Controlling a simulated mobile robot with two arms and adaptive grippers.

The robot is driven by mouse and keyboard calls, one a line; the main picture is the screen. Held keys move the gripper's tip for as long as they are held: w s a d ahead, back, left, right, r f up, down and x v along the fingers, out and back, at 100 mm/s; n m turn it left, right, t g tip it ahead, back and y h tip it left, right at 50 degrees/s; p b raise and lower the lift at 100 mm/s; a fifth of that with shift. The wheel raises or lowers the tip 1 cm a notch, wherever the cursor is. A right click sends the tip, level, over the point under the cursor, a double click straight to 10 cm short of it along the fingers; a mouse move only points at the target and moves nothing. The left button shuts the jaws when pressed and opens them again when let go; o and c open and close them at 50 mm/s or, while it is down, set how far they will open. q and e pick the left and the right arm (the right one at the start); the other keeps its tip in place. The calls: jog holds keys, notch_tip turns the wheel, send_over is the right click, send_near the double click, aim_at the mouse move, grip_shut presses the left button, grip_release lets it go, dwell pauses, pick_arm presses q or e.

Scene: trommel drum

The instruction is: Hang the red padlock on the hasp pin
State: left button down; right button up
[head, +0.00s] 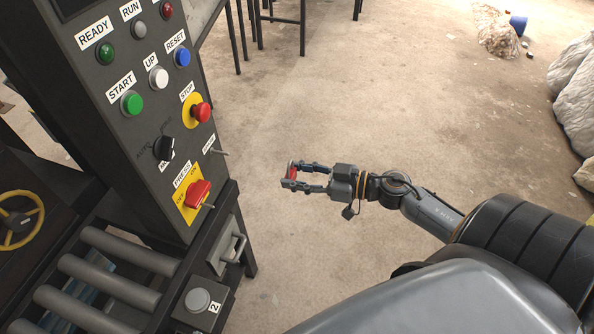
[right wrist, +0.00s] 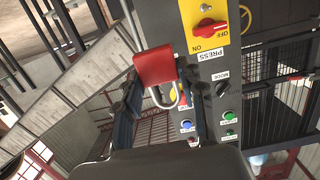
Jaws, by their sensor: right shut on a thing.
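The red padlock (head: 292,171) is held between the fingertips of my right gripper (head: 291,178), which is shut on it. In the right wrist view the padlock's red body (right wrist: 155,66) and its pale metal shackle (right wrist: 166,100) show between the fingers. A short metal pin (head: 208,206) sticks out beside the red PRESS switch (head: 198,193) on its yellow plate. It also shows in the right wrist view (right wrist: 206,8). The padlock is in open air, to the right of the panel and apart from the pin. My left gripper is not in view.
The dark control panel (head: 130,60) carries several buttons, a red stop button (head: 201,111) and a black mode knob (head: 163,148). Another thin peg (head: 219,153) juts from its right edge. Rollers (head: 100,268) lie below left.

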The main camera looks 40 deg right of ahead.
aim_at(295, 176)
jog(key=shift+r+p, duration=0.25)
jog(key=shift+p, duration=0.1)
jog(key=shift+s+d, duration=0.15)
jog(key=shift+f+p+v, duration=0.15)
jog(key=shift+p+v, duration=0.2)
jog(key=shift+v, duration=0.6)
jog(key=shift+f+p+v, duration=0.15)
jog(key=shift+p+v, duration=0.15)
jog(key=shift+v, duration=0.6)
jog(key=shift+s, duration=0.2)
jog(key=shift+d, duration=0.1)
jog(key=f+p+v, duration=0.1)
jog(key=p+v, duration=0.1)
jog(key=v, duration=0.4)
dwell(1.3)
